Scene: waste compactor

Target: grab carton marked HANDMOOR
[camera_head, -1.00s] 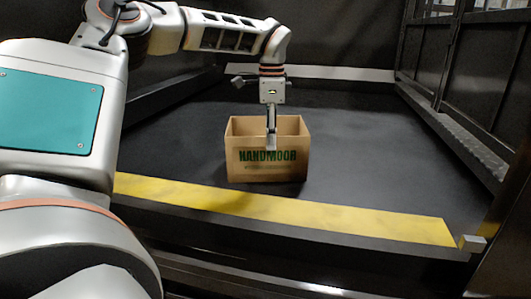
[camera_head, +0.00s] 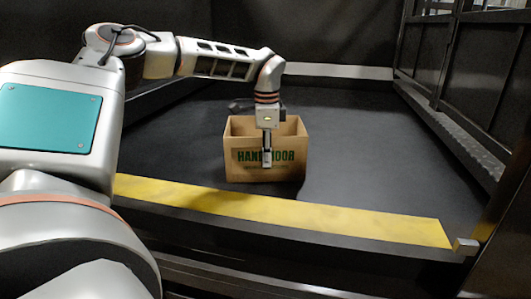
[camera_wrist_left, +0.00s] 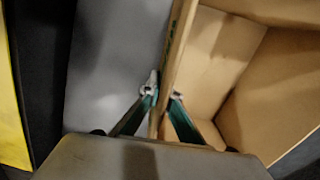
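The brown cardboard carton (camera_head: 240,170) with green HANDMOOR lettering stands upright and open-topped on the dark floor of the compactor, just behind the yellow strip. My left gripper (camera_head: 266,158) points down at its front wall, one finger in front of the lettering and hiding part of it. The other finger is hidden behind the wall in the head view. In the left wrist view the fingertips (camera_wrist_left: 162,93) lie close against both sides of the carton's wall (camera_wrist_left: 178,45), and the gripper looks shut on it. The carton's inside (camera_wrist_left: 215,55) looks empty where visible. My right gripper is not in view.
A yellow strip (camera_head: 290,212) runs along the compactor's front edge. A metal block (camera_head: 466,246) sits at its right end. Dark walls stand at the sides and back. The dark floor (camera_head: 370,150) right of the carton is clear.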

